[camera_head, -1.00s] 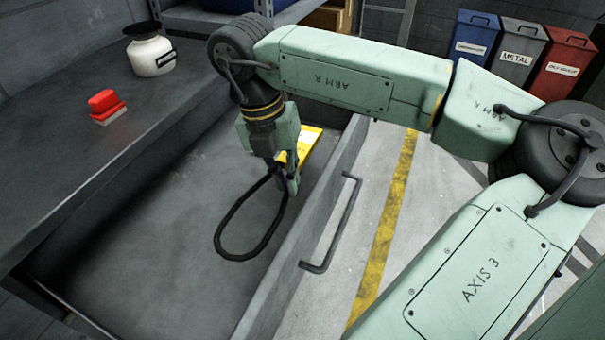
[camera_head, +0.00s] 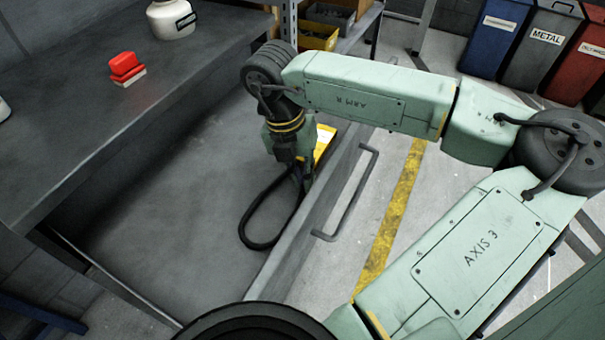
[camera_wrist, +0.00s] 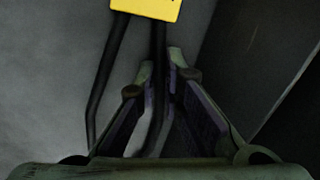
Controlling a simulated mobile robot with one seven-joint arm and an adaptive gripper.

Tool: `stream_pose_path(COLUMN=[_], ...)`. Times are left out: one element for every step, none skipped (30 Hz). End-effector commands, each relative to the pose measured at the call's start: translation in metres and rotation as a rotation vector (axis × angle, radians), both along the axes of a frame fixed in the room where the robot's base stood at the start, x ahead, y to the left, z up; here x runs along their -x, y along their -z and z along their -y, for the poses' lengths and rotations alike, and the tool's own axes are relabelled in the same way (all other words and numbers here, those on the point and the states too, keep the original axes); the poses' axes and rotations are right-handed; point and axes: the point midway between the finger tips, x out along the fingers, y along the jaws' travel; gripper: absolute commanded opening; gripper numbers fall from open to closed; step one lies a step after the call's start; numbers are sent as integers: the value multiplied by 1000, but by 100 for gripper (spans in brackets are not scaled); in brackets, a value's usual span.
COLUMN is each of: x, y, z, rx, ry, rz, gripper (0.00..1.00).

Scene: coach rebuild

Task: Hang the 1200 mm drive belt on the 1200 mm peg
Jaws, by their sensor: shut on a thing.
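A black drive belt (camera_head: 243,228) hangs as a long loop from my gripper (camera_head: 301,182), inside or just above the open drawer (camera_head: 180,200). My gripper points down near the drawer's right wall and is shut on the belt. In the wrist view the belt (camera_wrist: 103,80) runs as two dark strands, one of them between the fingers (camera_wrist: 160,75). A yellow piece with dark print (camera_head: 324,142) shows behind the gripper, and at the top of the wrist view (camera_wrist: 145,8). I cannot tell whether it is fixed to the belt. No length marking is readable, and no peg shows.
The grey workbench (camera_head: 60,130) at left holds a red block (camera_head: 125,68) and a white jar (camera_head: 172,20). The drawer's handle (camera_head: 350,195) juts right over open floor with a yellow stripe (camera_head: 400,195). Shelving with a yellow bin (camera_head: 318,38) and waste bins (camera_head: 530,55) stand behind.

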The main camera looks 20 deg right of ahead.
Motion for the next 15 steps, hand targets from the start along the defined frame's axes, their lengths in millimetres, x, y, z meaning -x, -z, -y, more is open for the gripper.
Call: stream_pose_path(x=[0,0,0,0,0,0,0,0,0,0,0,0,0,0,0], y=[3,3,1,1,1,1,1,1,1,1,1,1,1,1,1], z=[0,0,0,0,0,0,0,0,0,0,0,0,0,0,0], rx=[1,0,0,0,0,0,0,0,0,0,0,0,0,0,0], ry=[1,0,0,0,0,0,0,0,0,0,0,0,0,0,0], rz=[1,0,0,0,0,0,0,0,0,0,0,0,0,0,0], gripper=[0,9,12,14,16,19,21,23,25,27,29,29,29,29,29])
